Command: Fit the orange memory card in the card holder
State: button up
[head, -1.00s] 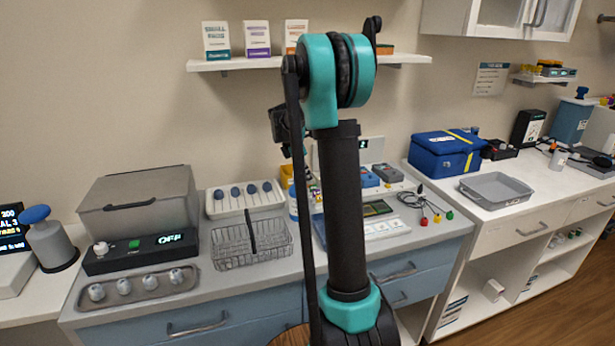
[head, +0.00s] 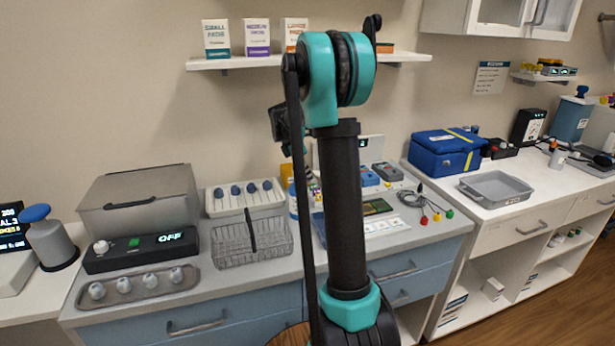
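My upright arm fills the middle of the head view and covers part of the counter. My gripper is mostly hidden behind it; only dark wrist parts show left of the column, above the back of the counter, and its fingers cannot be made out. I cannot pick out the orange memory card with certainty. A small dark green and tan item (head: 376,207) lies on the counter just right of my arm; whether it is the card holder I cannot tell.
A wire basket (head: 270,250) and a white rack with blue-topped items (head: 243,198) stand left of my arm. Small devices (head: 387,172) and a cable with coloured ends (head: 420,206) lie right of it. A blue bag (head: 437,160) and grey tray (head: 512,198) are farther right.

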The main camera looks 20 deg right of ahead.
jog(key=shift+r, duration=0.1)
jog(key=shift+r, duration=1.85)
jog(key=shift+o, duration=0.6)
jog(key=o, duration=0.4)
jog(key=shift+o, duration=0.2)
jog(key=shift+r, duration=1.5)
